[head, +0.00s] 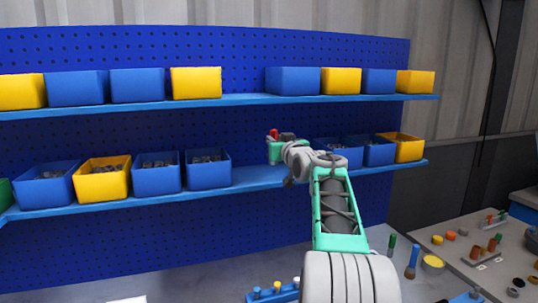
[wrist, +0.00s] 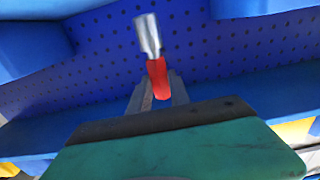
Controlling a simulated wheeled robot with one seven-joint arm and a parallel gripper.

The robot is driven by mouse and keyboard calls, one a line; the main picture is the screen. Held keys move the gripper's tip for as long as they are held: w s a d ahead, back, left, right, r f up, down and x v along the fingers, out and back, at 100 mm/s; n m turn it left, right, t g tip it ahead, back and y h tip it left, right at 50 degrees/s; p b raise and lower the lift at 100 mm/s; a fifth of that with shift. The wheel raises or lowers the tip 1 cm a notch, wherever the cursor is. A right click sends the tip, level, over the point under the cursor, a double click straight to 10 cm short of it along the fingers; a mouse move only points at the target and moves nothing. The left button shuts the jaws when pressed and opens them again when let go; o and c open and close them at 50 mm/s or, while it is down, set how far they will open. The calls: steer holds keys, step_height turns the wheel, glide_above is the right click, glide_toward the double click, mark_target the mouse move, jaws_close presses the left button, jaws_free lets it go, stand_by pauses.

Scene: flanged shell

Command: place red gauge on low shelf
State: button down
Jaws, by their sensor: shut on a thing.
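The red gauge (head: 274,133) is small in the head view, at the tip of my gripper (head: 275,148). In the wrist view the gauge (wrist: 157,72) has a red handle and a silver-grey end that points up and away. My gripper (wrist: 160,92) is shut on the red handle. The low shelf (head: 258,177) is a blue board on the pegboard. My gripper is in front of the gap between its left and right bins, and the gauge appears above the shelf. The exact distance to the shelf is hard to tell.
Blue and yellow bins, such as a blue bin (head: 208,171) left of the gap and a yellow bin (head: 403,148) at the right end, stand on the low shelf. The upper shelf (head: 240,100) holds more bins. A bench (head: 470,250) with small parts is at right.

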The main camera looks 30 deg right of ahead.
steer(key=f, duration=0.1)
steer(key=w+f, duration=0.1)
steer(key=f, duration=0.1)
steer(key=w+f+p, duration=0.1)
steer(key=f, duration=0.1)
steer(key=shift+w+a+f, duration=0.2)
steer(key=shift+w+a, duration=0.05)
steer(key=shift+a, duration=0.1)
steer(key=shift+s+f, duration=0.1)
steer(key=shift+s, duration=0.05)
steer(key=shift+f, duration=0.2)
steer(key=c, duration=1.2)
jaws_free()
steer(key=shift+r, duration=0.1)
